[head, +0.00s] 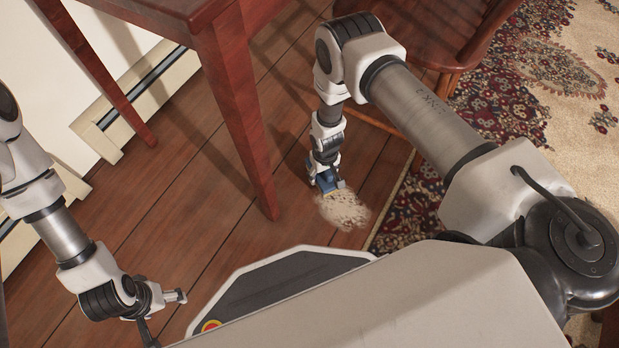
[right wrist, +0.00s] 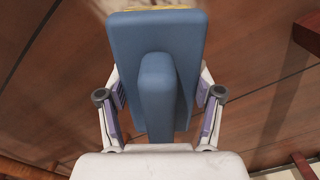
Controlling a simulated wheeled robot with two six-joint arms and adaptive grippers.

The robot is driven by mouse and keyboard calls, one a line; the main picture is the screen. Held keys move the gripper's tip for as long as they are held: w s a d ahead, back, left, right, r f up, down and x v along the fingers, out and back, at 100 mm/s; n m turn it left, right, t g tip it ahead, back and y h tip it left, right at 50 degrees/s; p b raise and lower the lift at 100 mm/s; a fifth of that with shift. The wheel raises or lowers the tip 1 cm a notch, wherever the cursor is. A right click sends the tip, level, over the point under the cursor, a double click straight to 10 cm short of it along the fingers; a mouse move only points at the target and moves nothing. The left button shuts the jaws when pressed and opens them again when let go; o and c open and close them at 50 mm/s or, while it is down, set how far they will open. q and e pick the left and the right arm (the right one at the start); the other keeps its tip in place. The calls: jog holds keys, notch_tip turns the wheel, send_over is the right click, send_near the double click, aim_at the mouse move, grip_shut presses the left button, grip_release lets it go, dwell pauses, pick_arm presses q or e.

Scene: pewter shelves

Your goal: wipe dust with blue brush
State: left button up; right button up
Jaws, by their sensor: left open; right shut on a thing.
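My right gripper (right wrist: 160,110) is shut on the blue brush; in the head view it reaches down to the floor. The blue brush (right wrist: 187,40) fills the middle of the right wrist view, its grip between the two fingers and a yellow edge at the top. In the head view the brush (head: 325,182) is a small blue shape at the edge of the dust. The dust (head: 343,210) is a pale speckled patch on the wooden floor, just below the brush. Whether the bristles touch the floor is hidden. My left gripper (head: 163,312) is open and empty at the lower left.
A red-brown wooden table (head: 232,95) stands left of the dust, one leg close by. A wooden chair (head: 460,45) stands behind my right arm. A patterned rug (head: 500,90) lies to the right. A white baseboard heater (head: 140,95) runs along the wall.

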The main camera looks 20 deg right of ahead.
jog(key=shift+r+p, duration=1.95)
jog(key=shift+r, duration=0.7)
jog(key=shift+s+f, duration=0.1)
